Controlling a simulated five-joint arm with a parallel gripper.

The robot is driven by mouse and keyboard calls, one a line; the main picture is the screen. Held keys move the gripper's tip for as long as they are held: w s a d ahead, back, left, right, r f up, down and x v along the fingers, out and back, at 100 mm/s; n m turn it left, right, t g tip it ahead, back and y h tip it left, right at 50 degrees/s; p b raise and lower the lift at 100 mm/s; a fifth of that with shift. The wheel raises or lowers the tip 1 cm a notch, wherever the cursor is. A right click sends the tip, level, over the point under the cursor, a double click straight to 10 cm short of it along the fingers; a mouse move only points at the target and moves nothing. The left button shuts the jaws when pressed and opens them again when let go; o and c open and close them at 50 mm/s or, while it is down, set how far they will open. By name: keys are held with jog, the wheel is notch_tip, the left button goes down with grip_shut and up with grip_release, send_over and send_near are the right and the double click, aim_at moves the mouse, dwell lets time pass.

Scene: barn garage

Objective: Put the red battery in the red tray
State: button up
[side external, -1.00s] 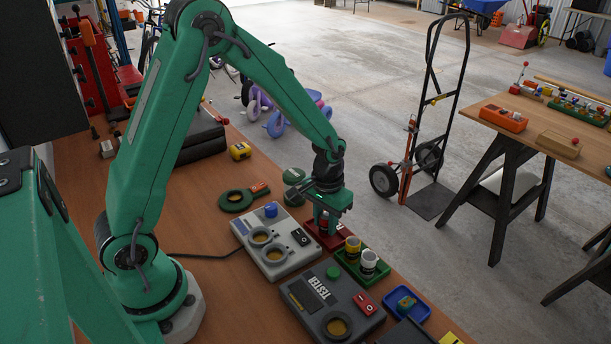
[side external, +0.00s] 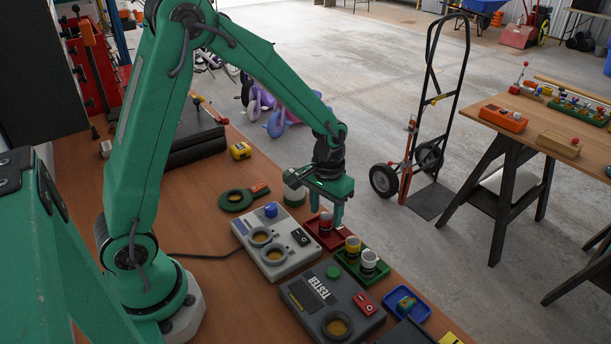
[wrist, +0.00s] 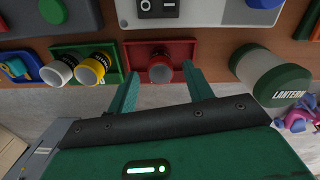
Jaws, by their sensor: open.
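The red battery (side external: 326,228) stands upright in the red tray (side external: 343,240) at the far edge of the workbench. In the wrist view the red battery (wrist: 160,70) shows inside the red tray (wrist: 187,48), between my fingers in the picture. My gripper (side external: 327,212) is open and empty, pointing down just above the battery. In the wrist view the two fingers of my gripper (wrist: 160,73) are spread to either side of it. The fingers hide part of the tray in the side view.
A green tray (side external: 384,277) with yellow and white batteries (side external: 369,262) sits beside the red tray. A grey tester (side external: 270,255), dark tester (side external: 318,288), blue tray (side external: 420,315) and lantern (wrist: 275,75) stand nearby. The bench's far edge is close.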

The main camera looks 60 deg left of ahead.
aim_at(326, 216)
notch_tip(326, 216, up, 9)
jog(key=shift+f, duration=0.15)
dwell(0.5)
jog(key=s+r+m+t, duration=0.1)
jog(key=s+r+t, duration=0.1)
jog(key=s+r, duration=0.3)
jog(key=s+a+r+m+t, duration=0.1)
jog(key=s+r+t, duration=0.2)
jog(key=s, duration=0.9)
jog(key=shift+s+r+t, duration=0.15)
jog(key=shift+r+t, duration=0.15)
jog(key=shift+r, duration=1)
